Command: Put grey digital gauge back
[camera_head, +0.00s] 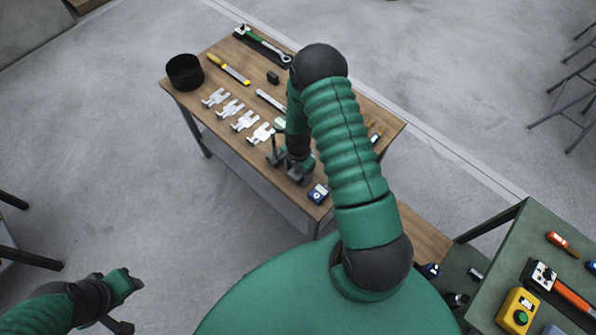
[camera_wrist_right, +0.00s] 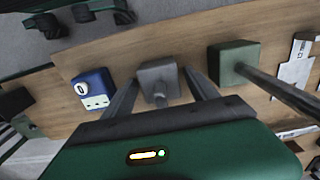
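The grey gauge (camera_wrist_right: 158,78) is a small block on the wooden table, centred in the right wrist view. My right gripper (camera_wrist_right: 160,88) is over it, with one finger on each side and its fingers apart. I cannot tell whether they touch it. In the head view the right gripper (camera_head: 288,166) is low over the table's front edge and mostly hides the grey gauge. A blue gauge (camera_head: 318,193) lies beside it; it also shows in the wrist view (camera_wrist_right: 94,88). My left gripper (camera_head: 130,305) is open and empty, off to the lower left.
The wooden table (camera_head: 215,65) bears several silver fittings (camera_head: 229,109), a yellow-handled tool (camera_head: 229,69), a wrench (camera_head: 264,45) and a black cylinder (camera_head: 185,72). A green block (camera_wrist_right: 232,62) is right of the grey gauge. A green table (camera_head: 490,260) with a yellow box (camera_head: 517,311) stands lower right.

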